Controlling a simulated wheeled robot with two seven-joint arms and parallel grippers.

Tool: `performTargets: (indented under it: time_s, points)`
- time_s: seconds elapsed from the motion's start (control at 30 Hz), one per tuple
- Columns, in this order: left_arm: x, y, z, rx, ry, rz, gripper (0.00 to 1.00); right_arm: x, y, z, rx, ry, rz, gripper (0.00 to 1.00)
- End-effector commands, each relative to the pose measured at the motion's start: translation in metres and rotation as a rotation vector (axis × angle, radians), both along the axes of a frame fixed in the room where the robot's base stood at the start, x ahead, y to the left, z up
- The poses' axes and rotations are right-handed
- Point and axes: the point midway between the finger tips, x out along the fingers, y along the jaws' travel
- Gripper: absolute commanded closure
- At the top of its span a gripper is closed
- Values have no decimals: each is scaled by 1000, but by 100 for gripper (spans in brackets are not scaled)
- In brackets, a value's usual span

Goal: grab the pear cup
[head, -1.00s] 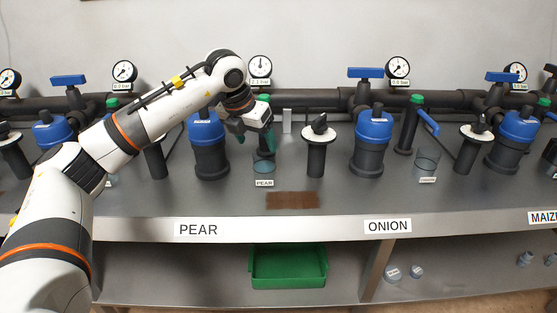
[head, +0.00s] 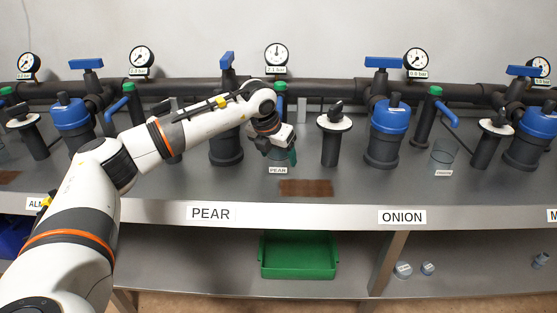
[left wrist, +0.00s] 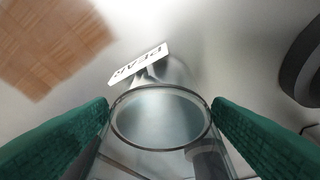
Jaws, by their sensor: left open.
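The pear cup is a clear cup with a white PEAR label (head: 278,170). It stands on the grey bench top, its upper part mostly hidden by my left gripper (head: 280,152) in the head view. In the left wrist view the cup (left wrist: 160,118) shows its round rim between the two green fingers of my left gripper (left wrist: 160,106). The gripper is open, with one finger on each side of the cup, close to its rim. I cannot tell whether they touch it. My right gripper is not in view.
A brown mat (head: 305,188) lies in front of the cup. A blue-capped filter (head: 226,150) stands left of it and a black post with a white disc (head: 331,145) right of it. Pipes and gauges run behind. A green tray (head: 298,257) sits on the lower shelf.

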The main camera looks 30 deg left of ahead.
Motion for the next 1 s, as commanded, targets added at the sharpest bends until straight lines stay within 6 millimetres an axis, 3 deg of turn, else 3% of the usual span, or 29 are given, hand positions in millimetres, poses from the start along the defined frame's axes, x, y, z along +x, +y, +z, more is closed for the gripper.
performTargets:
  time_s: [0.2,0.5,1.0]
  points:
    - [0,0,0,0,-1,0,27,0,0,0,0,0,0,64]
    - [0,0,0,0,-1,0,74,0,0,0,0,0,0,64]
    - [0,5,5,0,-1,-1,74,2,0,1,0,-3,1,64]
